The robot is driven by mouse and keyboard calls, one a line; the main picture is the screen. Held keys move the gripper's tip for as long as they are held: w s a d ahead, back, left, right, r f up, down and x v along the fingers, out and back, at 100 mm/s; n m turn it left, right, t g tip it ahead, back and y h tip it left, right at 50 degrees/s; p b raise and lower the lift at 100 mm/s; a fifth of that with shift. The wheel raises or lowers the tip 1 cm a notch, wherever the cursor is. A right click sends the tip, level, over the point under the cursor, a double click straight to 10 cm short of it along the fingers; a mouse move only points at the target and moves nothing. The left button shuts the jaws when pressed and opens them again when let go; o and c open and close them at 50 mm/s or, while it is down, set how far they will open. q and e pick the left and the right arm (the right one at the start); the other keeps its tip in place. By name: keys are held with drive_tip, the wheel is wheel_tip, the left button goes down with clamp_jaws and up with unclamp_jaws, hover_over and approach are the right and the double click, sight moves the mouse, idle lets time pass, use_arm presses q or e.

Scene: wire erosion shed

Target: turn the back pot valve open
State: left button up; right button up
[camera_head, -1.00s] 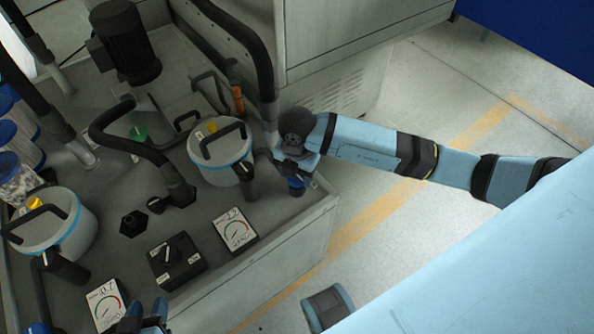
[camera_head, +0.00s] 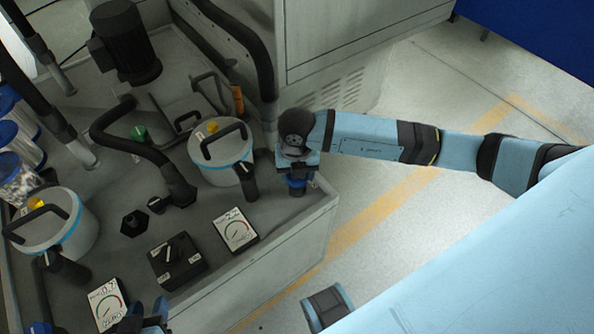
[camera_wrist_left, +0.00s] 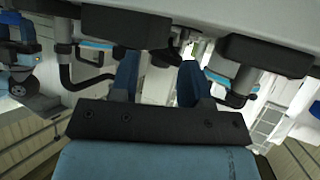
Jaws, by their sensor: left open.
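The pot higher in the head view (camera_head: 221,153), grey with a blue band and black handle, appears to be the back one. Its valve is a short black pipe with a dark lever (camera_head: 249,184) at the lower right side. My right gripper (camera_head: 297,186) points down just right of that valve, apparently apart from it; its fingers are too small to read. My left gripper (camera_head: 143,318) is at the bottom edge beside the lower left gauge, partly cut off. In the left wrist view its two blue fingers (camera_wrist_left: 159,78) stand apart with nothing between them.
A second pot (camera_head: 58,225) stands at the left. Two gauges, one near the bench's front (camera_head: 235,230) and one lower left (camera_head: 107,304), flank a black switch box (camera_head: 177,261). Black hoses and a motor (camera_head: 125,42) crowd the bench; clear floor (camera_head: 400,225) lies right.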

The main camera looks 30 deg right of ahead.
use_arm(q)
drive_tip(key=shift+d+f+b, duration=0.1)
drive_tip(key=shift+f+b, duration=0.1)
drive_tip(key=shift+b, duration=0.4)
use_arm(e)
drive_tip(key=n, duration=0.6)
use_arm(q)
drive_tip(key=shift+d, duration=0.1)
use_arm(e)
drive_tip(key=shift+n, duration=1.1)
use_arm(q)
drive_tip(key=shift+w+r+b, duration=0.15)
drive_tip(key=shift+r+b, duration=0.05)
drive_tip(key=shift+b, duration=0.35)
use_arm(e)
drive_tip(key=shift+n, duration=1)
use_arm(q)
drive_tip(key=shift+f, duration=0.15)
use_arm(e)
drive_tip(key=shift+n, duration=0.6)
drive_tip(key=o, duration=0.9)
use_arm(q)
drive_tip(key=shift+a+p, duration=0.2)
drive_tip(key=shift+p, duration=0.7)
use_arm(e)
wheel_tip(320, 180, up, 14)
drive_tip(key=shift+f, duration=0.1)
